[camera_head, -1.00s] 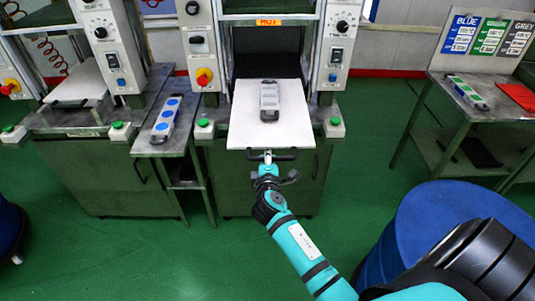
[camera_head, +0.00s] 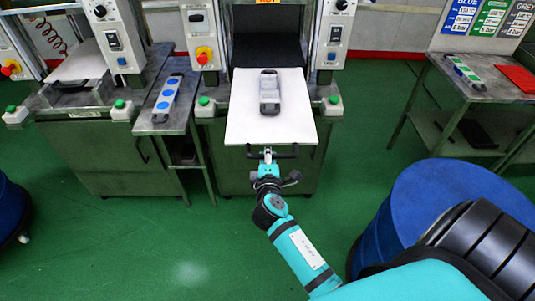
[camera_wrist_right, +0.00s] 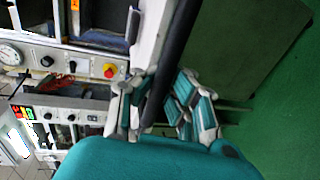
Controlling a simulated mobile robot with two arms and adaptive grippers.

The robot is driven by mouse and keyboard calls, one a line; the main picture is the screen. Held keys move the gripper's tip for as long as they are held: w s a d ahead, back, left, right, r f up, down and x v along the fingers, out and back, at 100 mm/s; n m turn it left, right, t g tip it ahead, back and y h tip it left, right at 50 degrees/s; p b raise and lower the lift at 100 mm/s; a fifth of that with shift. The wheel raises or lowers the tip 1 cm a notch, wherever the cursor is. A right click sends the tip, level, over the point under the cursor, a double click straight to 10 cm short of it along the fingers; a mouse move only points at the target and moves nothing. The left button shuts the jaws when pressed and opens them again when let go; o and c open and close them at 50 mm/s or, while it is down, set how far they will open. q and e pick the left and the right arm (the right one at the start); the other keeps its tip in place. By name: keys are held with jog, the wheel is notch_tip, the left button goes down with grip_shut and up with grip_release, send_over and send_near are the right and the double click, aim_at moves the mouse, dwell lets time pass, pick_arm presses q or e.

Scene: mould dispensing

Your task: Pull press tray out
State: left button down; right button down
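The press tray (camera_head: 240,120) is a white plate sticking out of the middle press towards me. A grey mould (camera_head: 270,92) lies on it. The tray's dark handle bar (camera_head: 287,153) runs along its front edge, and the bar also shows in the right wrist view (camera_wrist_right: 172,60). My right gripper (camera_head: 267,158) is at the middle of this handle. In the right wrist view its fingers (camera_wrist_right: 162,105) lie on both sides of the bar and close on it. My left gripper is not in view.
A side table (camera_head: 158,124) holds a mould with blue fills (camera_head: 166,98). Green buttons (camera_head: 204,101) flank the tray. A blue drum (camera_head: 440,195) stands at right. A table at right bears another mould (camera_head: 465,72) and a red sheet (camera_head: 518,78). Green floor before the press is clear.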

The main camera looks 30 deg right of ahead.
jog(key=c, duration=1.3)
grip_release()
jog(key=shift+s+a, duration=0.4)
jog(key=shift+s, duration=0.2)
jog(key=shift+w+d, duration=0.15)
jog(key=shift+w, duration=0.05)
jog(key=v, duration=1.2)
jog(key=shift+f, duration=0.1)
